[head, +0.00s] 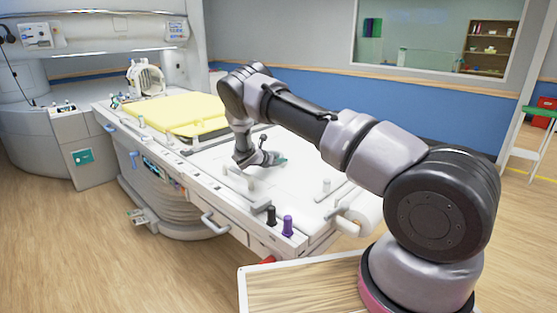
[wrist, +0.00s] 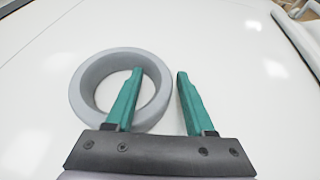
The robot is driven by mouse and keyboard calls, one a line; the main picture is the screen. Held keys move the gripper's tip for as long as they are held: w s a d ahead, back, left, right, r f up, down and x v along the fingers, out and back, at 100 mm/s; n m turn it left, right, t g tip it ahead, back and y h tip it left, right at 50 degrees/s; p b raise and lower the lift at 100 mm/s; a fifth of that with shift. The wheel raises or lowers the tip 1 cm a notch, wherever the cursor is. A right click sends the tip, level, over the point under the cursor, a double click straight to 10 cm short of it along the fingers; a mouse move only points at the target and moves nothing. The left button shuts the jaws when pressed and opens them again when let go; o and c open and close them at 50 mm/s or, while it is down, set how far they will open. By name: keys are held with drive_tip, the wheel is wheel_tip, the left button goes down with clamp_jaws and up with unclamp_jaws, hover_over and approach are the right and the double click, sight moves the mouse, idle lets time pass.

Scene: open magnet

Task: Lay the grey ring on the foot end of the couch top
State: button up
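The grey ring (wrist: 88,100) lies flat on the white couch top (wrist: 40,45) in the wrist view. My gripper (wrist: 160,72) is open, its two teal fingers apart. The left finger lies across the ring's hole and the right finger is just outside its right side, so the ring's right wall is between them. I cannot tell whether the fingers touch the ring or are at its height. In the head view my gripper (head: 279,160) is low over the couch top (head: 211,162); I cannot make out the ring there. The couch's foot end is nearest the camera.
A yellow pad (head: 178,114) covers the couch nearer the magnet. A black bottle (head: 270,215) and a purple bottle (head: 288,226) stand at the near edge. A white roll (head: 360,215) is at the foot end. Much of the white top around the ring is clear.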

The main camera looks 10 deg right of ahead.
drive_tip(key=shift+r, duration=0.1)
drive_tip(key=v, duration=1.1)
drive_tip(key=shift+s+a+r, duration=0.2)
drive_tip(key=s+d+r+m+g+y, duration=0.2)
drive_tip(key=s+d+r+m, duration=0.35)
drive_tip(key=r, duration=0.25)
drive_tip(key=s+d+r+m+g+y, duration=0.1)
drive_tip(key=s+d+r+m+g, duration=0.1)
drive_tip(key=s+d+r+m, duration=0.45)
drive_tip(key=s+d+r+m+g+y, duration=0.2)
drive_tip(key=s+r+m, duration=0.25)
drive_tip(key=r, duration=0.45)
drive_tip(key=s+r+m+t+y, duration=0.1)
drive_tip(key=s+r+m, duration=0.3)
drive_tip(key=s, duration=0.5)
drive_tip(key=s+a+r+m+t+y, duration=0.1)
drive_tip(key=s+r+m+y, duration=0.2)
drive_tip(key=s, duration=0.6)
drive_tip(key=s+r+m+t+y, duration=0.1)
drive_tip(key=s+r+m+y, duration=0.1)
drive_tip(key=s+r+m, duration=0.5)
drive_tip(key=s, duration=0.2)
drive_tip(key=shift+s+a+r+t+y, duration=0.25)
drive_tip(key=shift+s+r+t+y, duration=0.05)
drive_tip(key=shift+r+t, duration=0.1)
drive_tip(key=shift+m, duration=0.25)
